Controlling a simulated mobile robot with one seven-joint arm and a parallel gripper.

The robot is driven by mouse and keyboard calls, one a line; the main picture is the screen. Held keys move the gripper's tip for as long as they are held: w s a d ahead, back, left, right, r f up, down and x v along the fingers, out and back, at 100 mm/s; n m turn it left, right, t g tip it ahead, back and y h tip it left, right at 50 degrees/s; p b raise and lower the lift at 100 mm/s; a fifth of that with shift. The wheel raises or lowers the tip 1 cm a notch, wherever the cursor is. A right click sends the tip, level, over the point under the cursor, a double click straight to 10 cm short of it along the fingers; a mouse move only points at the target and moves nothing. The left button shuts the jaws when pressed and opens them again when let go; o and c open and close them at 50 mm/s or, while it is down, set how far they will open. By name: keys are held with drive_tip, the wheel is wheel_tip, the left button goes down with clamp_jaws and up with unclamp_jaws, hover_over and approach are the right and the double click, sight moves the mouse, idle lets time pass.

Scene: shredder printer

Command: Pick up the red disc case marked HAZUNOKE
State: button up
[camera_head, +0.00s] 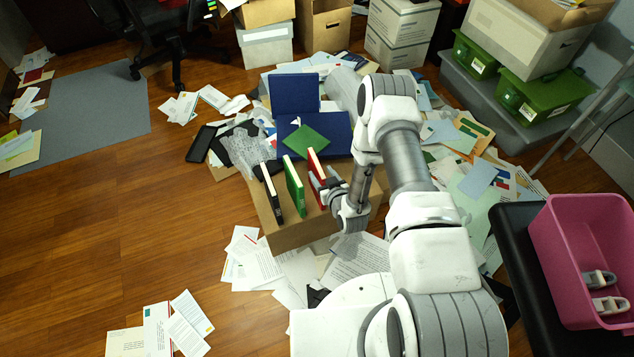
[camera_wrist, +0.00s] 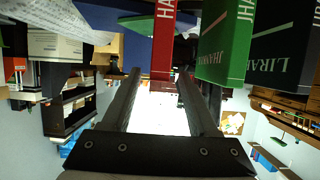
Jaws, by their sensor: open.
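The red disc case (camera_head: 314,162) stands upright on a low cardboard box (camera_head: 290,236), at the right end of a row of three cases. In the wrist view the red case (camera_wrist: 163,45) shows its spine, with white letters beginning "HA"; the rest is cut off. My gripper (camera_head: 326,188) is at the near side of the red case and hides part of it. In the wrist view my gripper (camera_wrist: 158,76) is open, its two fingers in line with either side of the red spine. I cannot tell whether they touch it.
A green case (camera_head: 294,186) and a black case (camera_head: 270,190) stand left of the red one. Behind lie a dark blue folder (camera_head: 296,94) and a flat green item (camera_head: 305,140). Papers litter the floor. A pink bin (camera_head: 570,250) is at right. Bare floor lies at left.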

drive_tip(key=b+x, duration=0.2)
drive_tip(key=x, duration=0.2)
drive_tip(key=shift+w, duration=0.15)
drive_tip(key=shift+w+a+f+b, duration=0.15)
drive_tip(key=shift+w+b, duration=0.15)
drive_tip(key=shift+w, duration=0.2)
clamp_jaws()
idle(0.9)
